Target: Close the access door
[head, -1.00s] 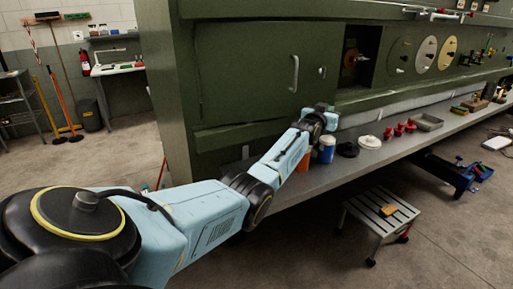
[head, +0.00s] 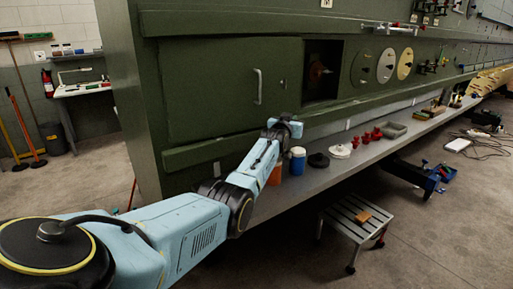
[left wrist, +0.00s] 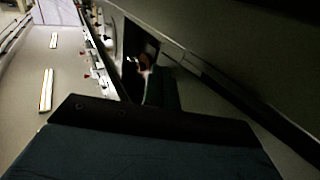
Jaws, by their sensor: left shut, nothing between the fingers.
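The access door (head: 225,95) is a dark green panel with a pale upright handle (head: 258,87) and a small latch to its right. Just right of it a dark opening (head: 322,72) shows a reddish-brown part inside. The opening also shows in the left wrist view (left wrist: 135,50). I cannot tell how far the door stands from the frame. My left gripper (head: 287,124) is below and right of the handle, in front of the door's lower right corner in the picture. It is shut and empty; its fingertips are hard to make out. My right gripper is not in view.
A grey ledge (head: 262,202) runs below the door, holding a blue white-capped container (head: 298,161), an orange one (head: 275,174), a black disc (head: 318,160) and red pieces (head: 372,135). A step stool (head: 352,217) stands on the floor in front.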

